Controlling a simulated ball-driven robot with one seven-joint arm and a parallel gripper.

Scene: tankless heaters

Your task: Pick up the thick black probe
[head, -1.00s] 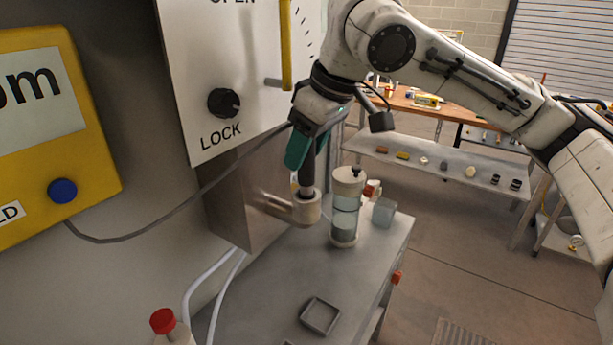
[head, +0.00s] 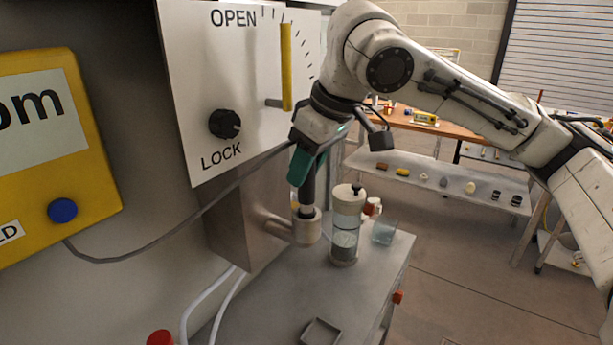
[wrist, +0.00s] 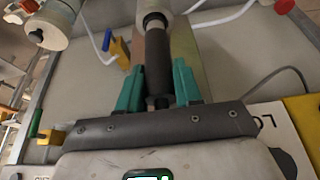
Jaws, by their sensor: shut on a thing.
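The thick black probe (head: 307,193) stands upright, its lower end at the mouth of a pale round holder (head: 307,228) on a wall bracket. How deep it sits there I cannot tell. My gripper (head: 303,168) comes from above, its teal fingers closed around the probe's upper part. In the wrist view the probe (wrist: 158,62) lies between the two teal fingers of my gripper (wrist: 158,88), with its far end at the pale holder (wrist: 156,6). A grey cable (head: 190,212) runs from the yellow meter (head: 62,150) to the gripper area.
A clear cylinder with pale caps (head: 346,222) stands close right of the holder on the grey bench (head: 270,310). A clear blue-grey box (head: 384,232) is beyond it. A white panel with a black knob (head: 224,124) and yellow lever (head: 286,68) is at left.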

